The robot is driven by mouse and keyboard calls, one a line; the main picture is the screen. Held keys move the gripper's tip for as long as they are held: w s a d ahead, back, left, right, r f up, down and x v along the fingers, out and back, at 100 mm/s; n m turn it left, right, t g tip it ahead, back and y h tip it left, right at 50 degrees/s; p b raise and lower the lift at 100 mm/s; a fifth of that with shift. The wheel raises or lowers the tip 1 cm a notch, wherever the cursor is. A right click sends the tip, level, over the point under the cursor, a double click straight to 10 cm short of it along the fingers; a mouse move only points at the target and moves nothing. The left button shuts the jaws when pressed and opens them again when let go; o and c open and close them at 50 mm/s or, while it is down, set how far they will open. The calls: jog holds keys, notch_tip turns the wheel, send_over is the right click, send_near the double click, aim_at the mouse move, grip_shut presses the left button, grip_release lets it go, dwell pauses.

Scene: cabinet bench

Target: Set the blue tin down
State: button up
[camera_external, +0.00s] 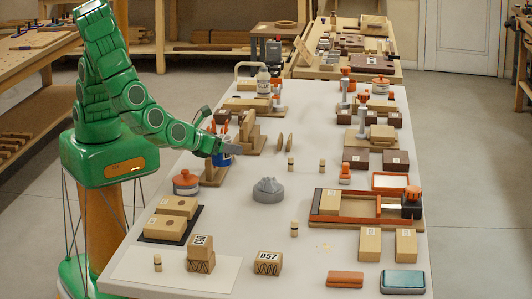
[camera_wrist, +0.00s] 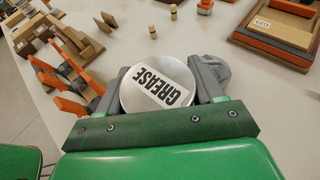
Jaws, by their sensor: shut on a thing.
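The blue tin (camera_external: 222,159) is at the left side of the bench, partly hidden by my gripper (camera_external: 222,149). The fingers are shut on the tin from both sides. The tin looks upright. Its underside is hidden, so I cannot tell whether it touches a surface.
A wooden rack with orange parts (camera_wrist: 65,75) stands close on the left of the tin. A grey lobed knob (camera_external: 268,190) stands nearby, partly behind a finger in the wrist view. Small wooden pegs (camera_external: 291,164) stand beyond. Bare bench top (camera_external: 225,215) lies in front of the knob.

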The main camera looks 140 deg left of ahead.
jog(key=shift+s+f, duration=0.1)
jog(key=shift+f, duration=4.85)
jog(key=shift+f, duration=0.1)
jog(key=o, duration=1.2)
jog(key=shift+d, duration=0.2)
jog(key=v, duration=1.1)
jog(key=shift+d+r, duration=0.25)
jog(key=shift+r, duration=0.1)
